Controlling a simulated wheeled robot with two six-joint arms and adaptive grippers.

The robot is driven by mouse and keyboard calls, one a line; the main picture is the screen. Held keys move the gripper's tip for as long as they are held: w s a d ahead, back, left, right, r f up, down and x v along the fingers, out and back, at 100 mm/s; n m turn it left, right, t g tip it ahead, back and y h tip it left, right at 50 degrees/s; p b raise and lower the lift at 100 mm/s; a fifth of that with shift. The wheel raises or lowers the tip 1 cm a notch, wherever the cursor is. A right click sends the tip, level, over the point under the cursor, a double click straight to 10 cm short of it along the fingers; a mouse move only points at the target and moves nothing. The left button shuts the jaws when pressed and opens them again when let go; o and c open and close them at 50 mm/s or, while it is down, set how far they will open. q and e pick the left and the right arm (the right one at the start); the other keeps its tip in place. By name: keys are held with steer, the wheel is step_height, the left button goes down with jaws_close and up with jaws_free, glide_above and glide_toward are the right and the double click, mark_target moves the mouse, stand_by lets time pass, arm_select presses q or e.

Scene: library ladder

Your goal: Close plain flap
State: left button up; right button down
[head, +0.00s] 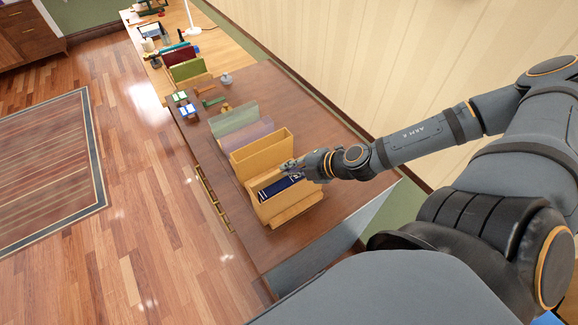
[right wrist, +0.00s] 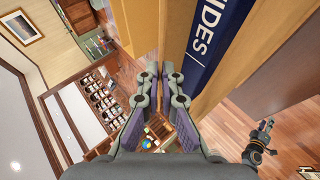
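A tan box (head: 262,157) with upright panels stands on the brown cabinet top in the head view. Between its panels is a dark blue lettered panel (head: 275,188); in the right wrist view this blue panel (right wrist: 219,35) reads "IDES/" beside tan panels (right wrist: 180,25). I cannot tell which panel is the plain flap. My right gripper (head: 290,167) is at the right end of the box, over the blue panel. In the right wrist view its fingertips (right wrist: 162,72) are close together, with nothing clearly held. My left gripper (right wrist: 266,126) appears small at the right, fingers unclear.
Small blue-and-white items (head: 186,108) lie farther back. A desk with a white lamp (head: 192,20) is beyond. The wooden floor at left is open around a rug (head: 45,165).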

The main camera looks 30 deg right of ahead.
steer(key=c, duration=2)
jaws_free()
steer(key=shift+c, duration=0.2)
steer(key=o, duration=0.5)
